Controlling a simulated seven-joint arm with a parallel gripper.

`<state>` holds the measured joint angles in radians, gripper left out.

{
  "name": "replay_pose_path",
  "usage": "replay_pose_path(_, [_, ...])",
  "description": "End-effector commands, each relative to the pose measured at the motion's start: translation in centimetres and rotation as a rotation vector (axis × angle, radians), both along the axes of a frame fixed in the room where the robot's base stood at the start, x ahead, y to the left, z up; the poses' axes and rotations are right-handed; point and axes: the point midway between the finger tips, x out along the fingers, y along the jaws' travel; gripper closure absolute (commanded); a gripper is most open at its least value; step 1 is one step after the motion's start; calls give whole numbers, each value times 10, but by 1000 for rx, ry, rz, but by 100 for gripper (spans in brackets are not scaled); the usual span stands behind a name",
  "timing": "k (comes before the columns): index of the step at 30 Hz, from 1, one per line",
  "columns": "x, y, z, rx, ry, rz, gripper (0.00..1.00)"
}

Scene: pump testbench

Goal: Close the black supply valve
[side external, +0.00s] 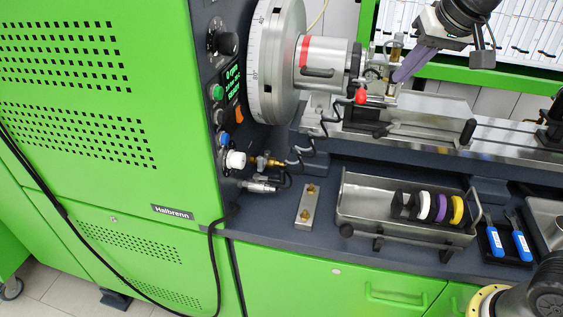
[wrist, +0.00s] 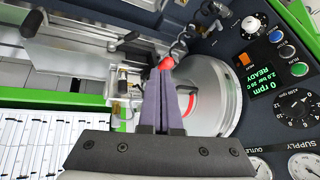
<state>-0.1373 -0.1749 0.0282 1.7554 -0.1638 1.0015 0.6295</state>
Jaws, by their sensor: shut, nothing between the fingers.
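My gripper (side external: 396,80) has purple-grey fingers. They are shut together with nothing between them, near the brass-coloured fittings (side external: 394,50) behind the chuck. In the wrist view the closed fingertips (wrist: 167,72) point toward a red ball knob (wrist: 166,63), which also shows in the side view (side external: 361,96); I cannot tell if they touch. I cannot clearly pick out the black supply valve. A gauge labelled SUPPLY (wrist: 303,165) is at the lower right of the wrist view. The fingers hide part of the fittings.
The large chuck (side external: 270,60) stands left of my gripper. The green cabinet's panel has a black dial (side external: 223,42) and a screen reading READY (side external: 233,82). A metal tray (side external: 360,205) holding several coloured rings sits below, with a blue-handled tool (side external: 521,245) to its right.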

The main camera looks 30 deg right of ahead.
Motion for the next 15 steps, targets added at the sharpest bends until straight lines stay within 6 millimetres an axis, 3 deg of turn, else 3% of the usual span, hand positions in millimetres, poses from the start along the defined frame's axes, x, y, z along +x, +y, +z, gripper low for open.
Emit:
replay_pose_path(1, [19, 8, -3, 2, 11, -3, 100])
replay_pose_path(8, [92, 43, -25, 1, 49, -18, 100])
replay_pose_path(15, [154, 90, -77, -25, 110, 9, 100])
